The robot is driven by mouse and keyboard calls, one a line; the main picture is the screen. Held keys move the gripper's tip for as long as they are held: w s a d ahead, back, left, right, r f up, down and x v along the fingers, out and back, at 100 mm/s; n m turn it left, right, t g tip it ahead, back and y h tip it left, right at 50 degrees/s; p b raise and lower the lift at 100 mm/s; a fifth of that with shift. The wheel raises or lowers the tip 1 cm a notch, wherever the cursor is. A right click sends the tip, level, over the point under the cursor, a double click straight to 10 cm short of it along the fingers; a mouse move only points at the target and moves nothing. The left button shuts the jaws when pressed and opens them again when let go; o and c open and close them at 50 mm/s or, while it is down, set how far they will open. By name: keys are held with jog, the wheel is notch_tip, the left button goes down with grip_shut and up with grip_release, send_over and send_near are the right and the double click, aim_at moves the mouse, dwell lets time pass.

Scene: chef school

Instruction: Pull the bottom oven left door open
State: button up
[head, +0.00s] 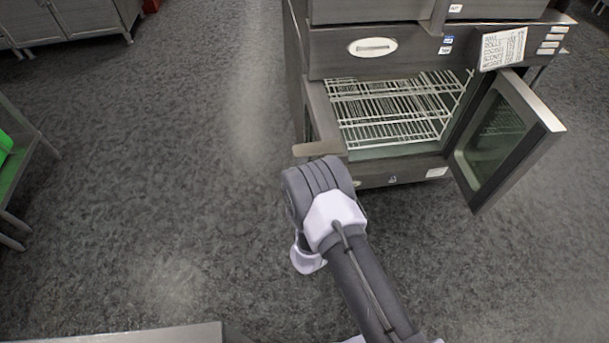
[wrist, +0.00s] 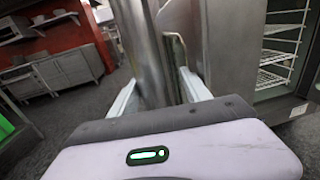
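The bottom oven left door (head: 323,118) stands swung open at the left side of the lower compartment in the head view. Its metal edge or handle (head: 318,149) shows as a flat tan-grey piece at the front. In the wrist view a thick vertical metal bar (wrist: 146,50), apparently the handle, stands between the two pale fingers of my gripper (wrist: 160,95). The bar fills the gap, so the gripper seems shut on it. The door panel (wrist: 234,45) rises to its right. In the head view my arm hides the fingers.
The bottom right door (head: 500,140) also stands open, its glass facing inward. White wire racks (head: 390,105) fill the compartment. Dark floor (head: 180,180) is clear to the left. A shelf with a green item (head: 5,145) is at the left edge, and steel cabinets (head: 60,20) stand behind.

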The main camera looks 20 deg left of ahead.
jog(key=shift+s, duration=0.15)
dwell(0.3)
jog(key=p+v, duration=0.4)
jog(key=v, duration=1.3)
jog(key=shift+s, duration=0.1)
